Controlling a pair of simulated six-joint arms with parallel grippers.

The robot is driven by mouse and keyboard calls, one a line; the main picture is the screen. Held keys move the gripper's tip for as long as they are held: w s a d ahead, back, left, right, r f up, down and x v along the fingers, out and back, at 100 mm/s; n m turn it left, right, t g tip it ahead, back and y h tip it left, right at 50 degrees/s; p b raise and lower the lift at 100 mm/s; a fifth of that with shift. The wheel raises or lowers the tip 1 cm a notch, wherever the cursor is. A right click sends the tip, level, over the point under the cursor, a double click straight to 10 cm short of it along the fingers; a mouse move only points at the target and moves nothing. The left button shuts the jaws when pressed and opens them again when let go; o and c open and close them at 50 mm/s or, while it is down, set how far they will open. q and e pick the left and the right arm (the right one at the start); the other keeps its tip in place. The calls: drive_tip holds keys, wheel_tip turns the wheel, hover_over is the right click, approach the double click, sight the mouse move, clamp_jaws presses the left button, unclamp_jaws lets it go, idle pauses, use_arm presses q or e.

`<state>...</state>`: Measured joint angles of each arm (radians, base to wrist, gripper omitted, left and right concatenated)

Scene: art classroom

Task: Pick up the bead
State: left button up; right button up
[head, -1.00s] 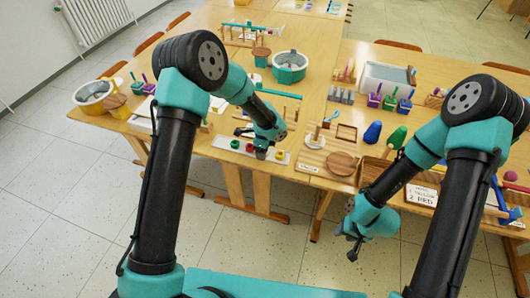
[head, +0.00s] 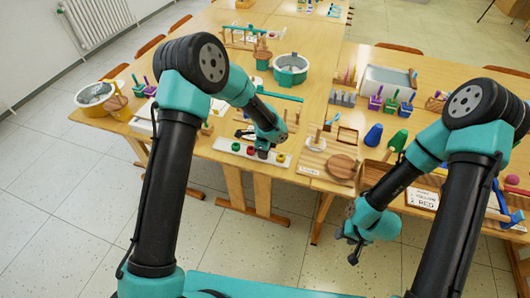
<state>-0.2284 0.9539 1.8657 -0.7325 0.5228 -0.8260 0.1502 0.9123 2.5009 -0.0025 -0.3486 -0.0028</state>
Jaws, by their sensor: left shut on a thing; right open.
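A white strip (head: 222,146) at the front edge of the table bears a row of small coloured beads. A green bead (head: 235,147), a red bead (head: 249,150) and a yellow bead (head: 281,158) show on it. My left gripper (head: 262,152) points down over the strip between the red and yellow beads. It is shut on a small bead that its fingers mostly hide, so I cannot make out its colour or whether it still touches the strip. My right gripper (head: 353,250) is open and empty, low in front of the table.
Right of the strip lies a wooden board with a round brown disc (head: 342,166). A blue cone (head: 373,135) and a green cone (head: 398,140) stand beyond. A labelled card (head: 421,196) lies at the right.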

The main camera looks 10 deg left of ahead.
use_arm(q)
wheel_tip(320, 180, up, 3)
drive_tip(key=shift+s+r, duration=0.15)
drive_tip(key=shift+r, duration=0.05)
drive_tip(key=s+d+r, duration=0.1)
drive_tip(key=s+d, duration=0.1)
drive_tip(key=s, duration=1.3)
drive_tip(key=shift+s+d+r, duration=0.15)
drive_tip(key=shift+s+d, duration=0.1)
